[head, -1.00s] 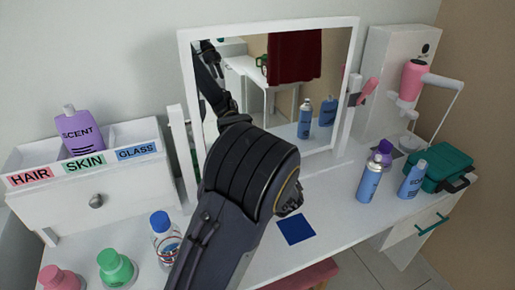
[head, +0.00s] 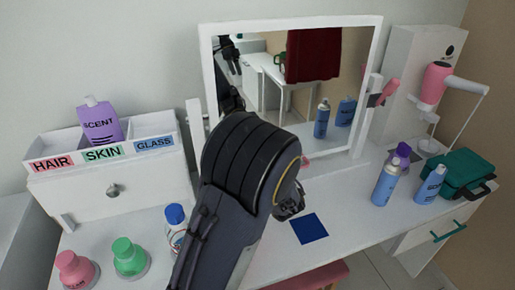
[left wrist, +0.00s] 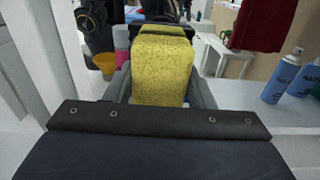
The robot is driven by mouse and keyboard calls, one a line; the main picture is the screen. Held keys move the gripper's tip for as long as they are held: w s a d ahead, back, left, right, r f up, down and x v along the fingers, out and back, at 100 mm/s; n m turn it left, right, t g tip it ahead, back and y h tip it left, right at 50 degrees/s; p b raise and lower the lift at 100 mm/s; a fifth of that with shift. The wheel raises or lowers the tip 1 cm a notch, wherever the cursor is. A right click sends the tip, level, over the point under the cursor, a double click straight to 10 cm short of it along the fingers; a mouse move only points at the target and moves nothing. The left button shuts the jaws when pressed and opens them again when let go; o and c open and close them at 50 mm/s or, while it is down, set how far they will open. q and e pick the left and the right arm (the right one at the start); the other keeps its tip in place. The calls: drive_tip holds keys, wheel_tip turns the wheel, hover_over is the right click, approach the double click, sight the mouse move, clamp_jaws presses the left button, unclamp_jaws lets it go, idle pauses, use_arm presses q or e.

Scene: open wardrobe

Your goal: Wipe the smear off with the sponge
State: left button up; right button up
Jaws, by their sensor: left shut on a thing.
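My left gripper (left wrist: 160,88) is shut on a yellow speckled sponge (left wrist: 160,65), seen in the left wrist view. The sponge faces the tilting mirror (left wrist: 236,64); I cannot tell whether it touches the glass. In the head view my left forearm and wrist hide the sponge and fingers and cover the lower left of the mirror (head: 300,90). I cannot make out a smear on the visible glass; part of the glass is hidden. My right gripper is not directly in view.
A spray can (head: 386,183), a blue bottle (head: 430,185) and a green case (head: 462,172) stand right. A dark blue square (head: 309,228) lies on the white tabletop. Left are a labelled box (head: 110,195) and capped bottles (head: 130,256). A pink dryer (head: 435,84) hangs at right.

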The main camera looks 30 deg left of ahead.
use_arm(q)
drive_tip(key=shift+p+v, duration=0.45)
drive_tip(key=shift+v, duration=2.35)
drive_tip(key=shift+w, duration=0.1)
drive_tip(key=v, duration=0.3)
drive_tip(key=shift+p, duration=0.35)
